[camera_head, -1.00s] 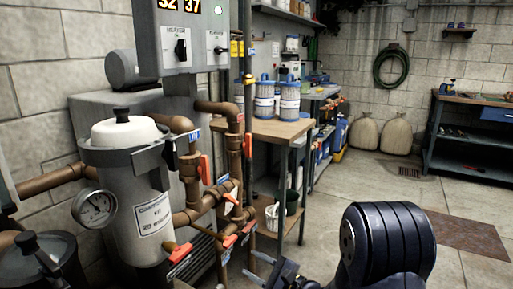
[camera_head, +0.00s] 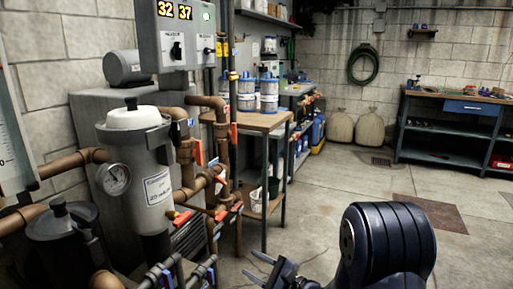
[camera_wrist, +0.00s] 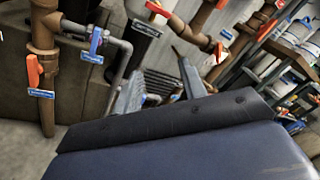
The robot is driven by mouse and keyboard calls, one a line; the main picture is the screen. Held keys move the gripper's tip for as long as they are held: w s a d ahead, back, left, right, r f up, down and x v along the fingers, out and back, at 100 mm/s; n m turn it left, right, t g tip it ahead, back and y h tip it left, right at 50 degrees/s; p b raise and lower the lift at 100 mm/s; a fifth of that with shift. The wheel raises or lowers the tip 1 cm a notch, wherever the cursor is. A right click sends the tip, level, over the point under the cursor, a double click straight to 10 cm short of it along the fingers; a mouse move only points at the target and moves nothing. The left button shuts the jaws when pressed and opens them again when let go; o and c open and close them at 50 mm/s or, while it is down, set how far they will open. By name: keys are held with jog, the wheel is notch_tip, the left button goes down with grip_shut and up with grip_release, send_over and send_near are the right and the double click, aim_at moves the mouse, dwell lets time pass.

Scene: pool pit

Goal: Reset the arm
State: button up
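My arm (camera_head: 388,245) is dark blue and folded low at the bottom right of the head view. My gripper (camera_head: 252,265) points left from it, with its two thin fingers apart and nothing visible between them. In the wrist view a blue surface and a black edge of my own arm fill the bottom, and the grey fingers (camera_wrist: 152,82) show beyond that edge, partly hidden. Behind them are brown pipes with red valve handles, clear of the gripper as far as I can tell.
A grey filter canister (camera_head: 140,190) with a gauge (camera_head: 114,179) and pipework stand at left, below a control box (camera_head: 178,35). A wooden-topped table (camera_head: 250,121) holds blue-and-white tubs. A workbench (camera_head: 450,130) stands at back right. The floor (camera_head: 335,185) between is clear.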

jog(key=s+r+n+g+h+p, duration=0.2)
jog(key=s+r+n+g+p, duration=0.4)
jog(key=s, duration=0.4)
jog(key=s+r+n+g+h+p, duration=0.1)
jog(key=s+r+n+g+p, duration=0.35)
jog(key=s+r+p, duration=0.5)
jog(key=s+d+r+n+h+p, duration=0.3)
jog(key=s+d+h+p, duration=0.2)
jog(key=s, duration=0.1)
jog(key=shift+s+d+p, duration=0.15)
jog(key=shift+s+p, duration=0.1)
jog(key=shift+p, duration=0.1)
